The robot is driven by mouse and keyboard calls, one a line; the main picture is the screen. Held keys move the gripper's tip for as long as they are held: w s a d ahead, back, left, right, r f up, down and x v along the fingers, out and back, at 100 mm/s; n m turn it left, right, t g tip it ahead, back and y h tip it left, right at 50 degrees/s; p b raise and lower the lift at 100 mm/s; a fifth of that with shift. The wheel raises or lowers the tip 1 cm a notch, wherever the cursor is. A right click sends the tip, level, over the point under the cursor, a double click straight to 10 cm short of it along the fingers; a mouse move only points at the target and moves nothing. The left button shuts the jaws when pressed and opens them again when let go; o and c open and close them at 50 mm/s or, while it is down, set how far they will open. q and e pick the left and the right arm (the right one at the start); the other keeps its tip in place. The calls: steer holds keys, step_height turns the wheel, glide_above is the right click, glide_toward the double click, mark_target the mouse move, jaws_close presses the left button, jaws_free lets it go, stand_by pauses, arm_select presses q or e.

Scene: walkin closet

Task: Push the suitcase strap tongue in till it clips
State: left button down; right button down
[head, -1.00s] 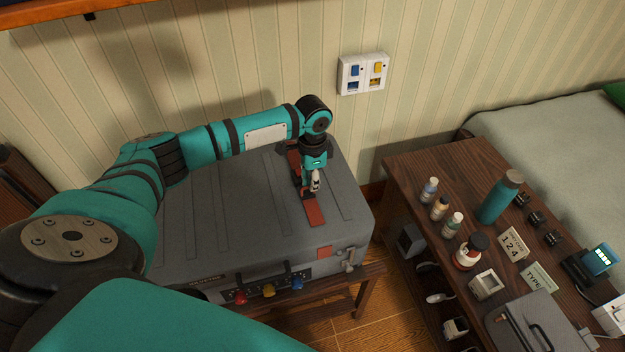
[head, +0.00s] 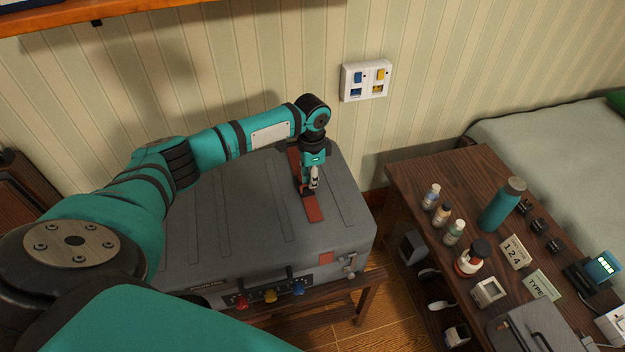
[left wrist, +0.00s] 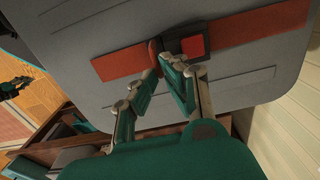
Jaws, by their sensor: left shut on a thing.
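The grey suitcase (head: 265,230) lies flat on a low wooden stand by the wall. A red strap (head: 315,208) crosses its top and shows in the left wrist view (left wrist: 120,65) as well. There, a black buckle (left wrist: 172,46) with a red square button (left wrist: 193,46) sits on the strap. My left gripper (head: 309,189) is over the strap, fingers pointing down. In the left wrist view its fingertips (left wrist: 163,66) are shut on the strap tongue (left wrist: 153,50), right beside the buckle. The fingers partly hide the tongue; I cannot tell how deep it sits. My right gripper is out of view.
A wooden table (head: 425,170) to the right holds small bottles, a teal flask (head: 501,205) and cards. A wall panel (head: 366,80) is behind the suitcase. Coloured knobs (head: 270,296) are on the suitcase's front. A bed (head: 560,150) is at far right.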

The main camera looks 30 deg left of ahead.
arm_select(q)
steer(key=c, duration=1.5)
jaws_free()
steer(key=shift+w+a, duration=0.15)
steer(key=shift+a, duration=0.05)
steer(key=shift+o, duration=0.2)
step_height(320, 180, up, 12)
